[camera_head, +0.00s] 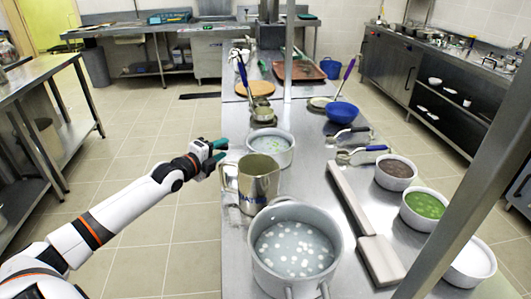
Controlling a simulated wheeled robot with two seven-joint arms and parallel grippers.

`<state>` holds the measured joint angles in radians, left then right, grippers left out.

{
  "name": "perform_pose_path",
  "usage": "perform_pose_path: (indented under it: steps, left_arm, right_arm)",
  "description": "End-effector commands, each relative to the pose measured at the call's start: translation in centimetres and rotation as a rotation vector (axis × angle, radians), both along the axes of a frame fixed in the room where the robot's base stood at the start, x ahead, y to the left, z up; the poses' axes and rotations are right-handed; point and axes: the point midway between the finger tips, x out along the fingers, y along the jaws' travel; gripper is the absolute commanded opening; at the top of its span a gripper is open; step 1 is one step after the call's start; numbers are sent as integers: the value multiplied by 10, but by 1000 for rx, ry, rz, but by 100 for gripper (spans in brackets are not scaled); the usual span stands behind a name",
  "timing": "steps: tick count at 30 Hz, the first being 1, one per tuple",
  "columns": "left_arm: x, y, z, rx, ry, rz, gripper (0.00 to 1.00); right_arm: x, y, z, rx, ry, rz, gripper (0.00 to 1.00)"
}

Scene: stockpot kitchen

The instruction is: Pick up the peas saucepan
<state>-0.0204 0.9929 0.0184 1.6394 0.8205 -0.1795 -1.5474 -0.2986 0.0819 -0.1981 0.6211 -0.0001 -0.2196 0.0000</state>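The saucepan (271,158) that best fits the name is a small, light grey round pan on the metal counter. It holds pale liquid with greenish bits, which I take to be peas. My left gripper (222,153) reaches in from the left at the counter's left edge. Its teal-tipped fingers are spread apart with nothing seen between them. They point toward the saucepan, with a gap between. No saucepan handle shows clearly. My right gripper is not in view.
A metal jug (262,187) stands just in front of the saucepan, close to my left gripper. A large pot (333,262) with white pieces is nearer. A bowl of green food (425,206) stands right. A grey post (480,190) crosses the right side.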

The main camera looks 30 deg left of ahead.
Motion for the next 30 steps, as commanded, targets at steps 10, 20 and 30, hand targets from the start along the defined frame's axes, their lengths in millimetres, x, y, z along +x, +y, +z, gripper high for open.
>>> perform_pose_path:
  steps: [10,20,30]
  left_arm:
    - [26,0,-4,0,1,0,39]
    - [26,-1,-4,1,1,0,16]
    - [26,-1,-4,1,1,0,0]
  right_arm:
    - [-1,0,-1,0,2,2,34]
    - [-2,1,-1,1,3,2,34]
    - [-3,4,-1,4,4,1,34]
